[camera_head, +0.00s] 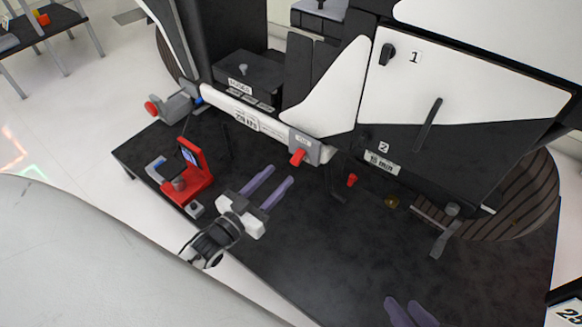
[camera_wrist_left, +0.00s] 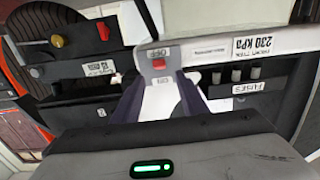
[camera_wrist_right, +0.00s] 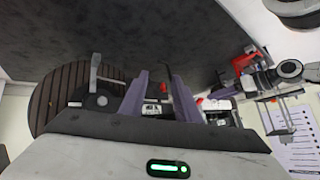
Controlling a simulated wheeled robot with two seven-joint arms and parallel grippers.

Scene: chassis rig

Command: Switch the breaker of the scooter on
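The breaker is a grey box (camera_head: 312,148) with a red lever (camera_head: 297,157), on the front end of the scooter's white rail. In the left wrist view the red lever (camera_wrist_left: 158,64) shows beside a label that reads OFF (camera_wrist_left: 157,52). My left gripper (camera_head: 281,174) is open and empty, its purple fingers pointing at the breaker from the lower left. In the left wrist view the lever lies beyond the gap between the fingertips (camera_wrist_left: 158,80), apart from them as far as I can tell. My right gripper (camera_head: 402,301) is open and empty over the front of the dark mat.
A red stand (camera_head: 188,168) and a grey device with a red knob (camera_head: 170,106) are at the left. A large panel (camera_head: 460,90) with a knob and lever stands right. A small red piece (camera_head: 352,180) and a brass disc (camera_head: 391,201) are near it. The mat's front middle is clear.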

